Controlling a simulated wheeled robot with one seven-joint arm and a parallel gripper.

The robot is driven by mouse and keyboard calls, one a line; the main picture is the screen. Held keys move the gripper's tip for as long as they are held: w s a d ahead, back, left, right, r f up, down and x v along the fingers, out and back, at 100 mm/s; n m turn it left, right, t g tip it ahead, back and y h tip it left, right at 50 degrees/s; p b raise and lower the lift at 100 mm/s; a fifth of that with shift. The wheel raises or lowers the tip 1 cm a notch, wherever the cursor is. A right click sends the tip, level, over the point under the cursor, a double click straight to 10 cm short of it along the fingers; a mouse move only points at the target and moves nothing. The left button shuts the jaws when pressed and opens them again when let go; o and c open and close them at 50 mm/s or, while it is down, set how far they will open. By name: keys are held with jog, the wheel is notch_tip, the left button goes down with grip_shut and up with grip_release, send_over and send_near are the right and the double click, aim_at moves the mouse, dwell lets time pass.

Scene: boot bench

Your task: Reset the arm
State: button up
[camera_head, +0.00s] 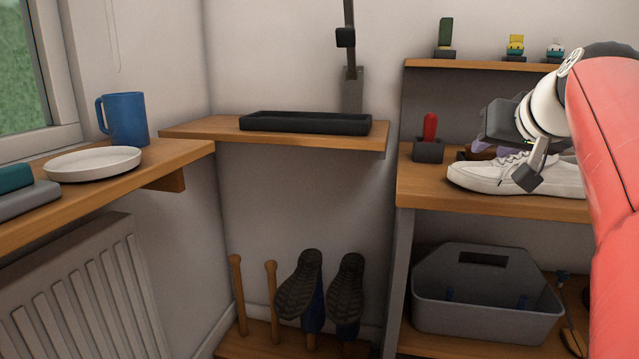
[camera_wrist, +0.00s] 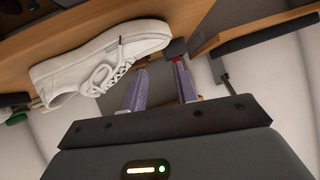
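My gripper (camera_wrist: 160,85) is open in the wrist view, with its two lilac fingers apart and nothing between them. In the head view my gripper (camera_head: 492,146) is above the right-hand bench shelf, behind a white lace-up shoe (camera_head: 472,177), and partly hidden by my wrist. The shoe also shows in the wrist view (camera_wrist: 75,70), to the left of the fingers and apart from them. My arm comes in from the right edge of the head view.
A red-handled item in a dark block (camera_head: 429,138) stands left of the shoe. A grey caddy (camera_head: 487,310) sits below. A black tray (camera_head: 305,123) lies on the middle shelf. A blue mug (camera_head: 126,120) and white plate (camera_head: 93,164) stand left. Boots (camera_head: 300,290) hang upside down on pegs.

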jog(key=s+a+f+n+g, duration=0.1)
jog(key=s+a+f, duration=0.4)
jog(key=f, duration=0.5)
jog(key=s+a+f+n+g, duration=0.1)
jog(key=s+a+f+g, duration=0.2)
jog(key=s+a+f, duration=0.2)
jog(key=s+a+f+g+y, duration=0.1)
jog(key=s+a+f+g, duration=0.1)
jog(key=s+a+f, duration=0.4)
jog(key=s+f, duration=0.4)
jog(key=f, duration=0.5)
jog(key=shift+s+f+n, duration=0.2)
jog(key=shift+f+n, duration=0.2)
